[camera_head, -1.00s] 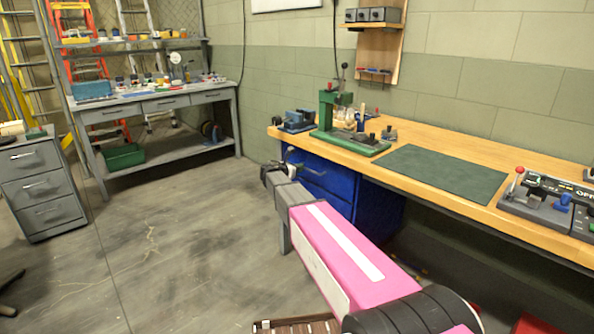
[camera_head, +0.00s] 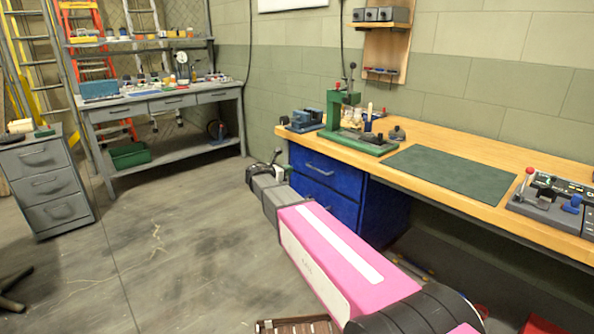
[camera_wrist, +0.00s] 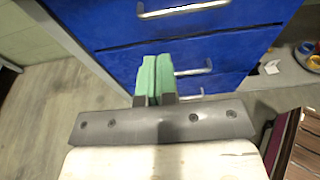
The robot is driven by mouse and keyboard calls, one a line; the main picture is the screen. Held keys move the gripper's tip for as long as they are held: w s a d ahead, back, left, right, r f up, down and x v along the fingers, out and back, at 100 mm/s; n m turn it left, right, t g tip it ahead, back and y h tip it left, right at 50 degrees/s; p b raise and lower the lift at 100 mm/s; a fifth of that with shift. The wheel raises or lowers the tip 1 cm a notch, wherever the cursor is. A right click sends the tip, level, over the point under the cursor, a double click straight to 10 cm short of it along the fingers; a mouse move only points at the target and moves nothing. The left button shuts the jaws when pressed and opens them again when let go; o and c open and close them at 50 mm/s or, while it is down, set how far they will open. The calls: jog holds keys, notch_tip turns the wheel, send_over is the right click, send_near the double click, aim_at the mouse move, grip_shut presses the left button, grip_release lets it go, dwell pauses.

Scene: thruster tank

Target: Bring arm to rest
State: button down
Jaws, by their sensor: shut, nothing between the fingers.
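My pink arm (camera_head: 345,262) reaches out from the lower right in the head view, over the floor in front of the wooden workbench. My gripper (camera_head: 262,170) is at its far end, left of the blue drawer cabinet (camera_head: 328,205). In the wrist view the gripper's green fingers (camera_wrist: 154,78) are pressed together, with nothing between them. The blue drawer fronts (camera_wrist: 215,55) with metal handles lie beyond the fingertips in that view. I cannot tell the exact gap between fingers and drawers.
The workbench (camera_head: 450,137) carries a green press (camera_head: 340,125), a green mat (camera_head: 447,171) and a control box (camera_head: 550,200). A grey drawer cabinet (camera_head: 50,185) stands at left, a grey shelf bench (camera_head: 170,104) at the back. The floor (camera_head: 180,240) between is clear.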

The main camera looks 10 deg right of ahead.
jog(key=s+d+f+m+g+y, duration=0.2)
jog(key=s+f+m, duration=0.4)
jog(key=s, duration=0.5)
jog(key=s+d+f+m+g+y, duration=0.3)
jog(key=s+f+m+y, duration=0.3)
jog(key=s+m, duration=0.4)
jog(key=s+d+f+m+g+y, duration=0.3)
jog(key=s+f+m+y, duration=0.2)
jog(key=s+m, duration=0.3)
jog(key=s+f, duration=0.1)
jog(key=s, duration=0.3)
jog(key=shift+f+m+g, duration=0.15)
jog(key=shift+m+g, duration=0.25)
jog(key=shift+d, duration=0.1)
